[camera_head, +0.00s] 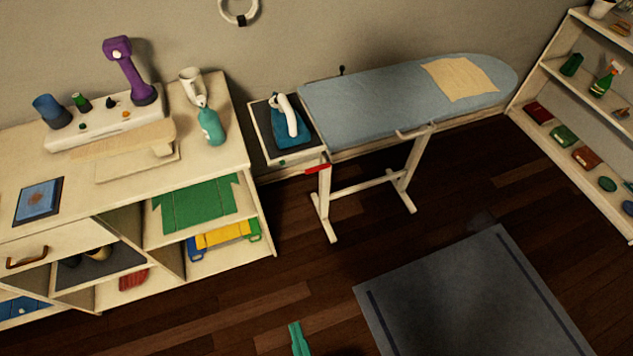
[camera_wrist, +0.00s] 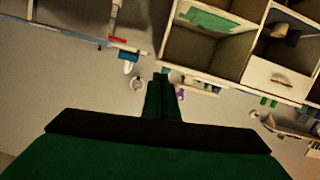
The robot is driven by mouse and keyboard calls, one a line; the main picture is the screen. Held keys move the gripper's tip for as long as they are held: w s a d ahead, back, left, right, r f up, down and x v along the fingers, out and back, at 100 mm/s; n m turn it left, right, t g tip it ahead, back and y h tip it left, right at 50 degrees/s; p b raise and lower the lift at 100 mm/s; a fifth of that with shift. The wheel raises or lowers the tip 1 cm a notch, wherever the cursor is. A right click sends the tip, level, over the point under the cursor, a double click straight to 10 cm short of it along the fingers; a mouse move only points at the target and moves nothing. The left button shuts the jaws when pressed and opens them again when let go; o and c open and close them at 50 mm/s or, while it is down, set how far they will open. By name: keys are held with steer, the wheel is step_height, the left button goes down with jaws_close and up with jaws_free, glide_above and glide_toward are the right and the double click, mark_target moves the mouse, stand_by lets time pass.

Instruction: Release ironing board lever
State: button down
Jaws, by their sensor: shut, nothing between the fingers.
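The ironing board (camera_head: 370,105) stands open against the wall, with a light blue top and white legs. A red lever (camera_head: 318,168) sticks out under its left end, near the front edge. The red lever also shows small in the wrist view (camera_wrist: 118,40), at upper left. My green gripper (camera_head: 296,326) shows at the bottom edge of the head view, well below the lever and apart from it. In the wrist view its two green fingers (camera_wrist: 160,78) are together and empty. Most of my arm is outside the head view.
An iron (camera_head: 287,122) rests on a small stand left of the board. A beige cloth (camera_head: 460,79) lies on the board top. A cluttered cabinet (camera_head: 258,190) stands at left, and a shelf (camera_head: 540,80) at right. A grey mat (camera_head: 470,290) covers floor at lower right. Floor before the board is clear.

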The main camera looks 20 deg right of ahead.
steer(key=w+d+f+n+t, duration=0.1)
steer(key=w+d+f+n, duration=0.3)
steer(key=w+n, duration=0.6)
steer(key=w+d+f+n+t, duration=0.1)
steer(key=w+d+f+n, duration=0.4)
steer(key=w+d+n, duration=0.4)
steer(key=w+d+f+n+t, duration=0.1)
steer(key=w+d+f+n, duration=0.3)
steer(key=w+n, duration=0.8)
steer(key=d+n, duration=0.2)
steer(key=n, duration=0.2)
steer(key=shift+w+d+f+y, duration=0.15)
steer(key=shift+d+f+y, duration=0.05)
steer(key=shift+y, duration=0.1)
steer(key=shift+w, duration=0.1)
steer(key=w+r, duration=0.4)
steer(key=w, duration=0.6)
steer(key=shift+w+a+r, duration=0.2)
steer(key=shift+w, duration=0.05)
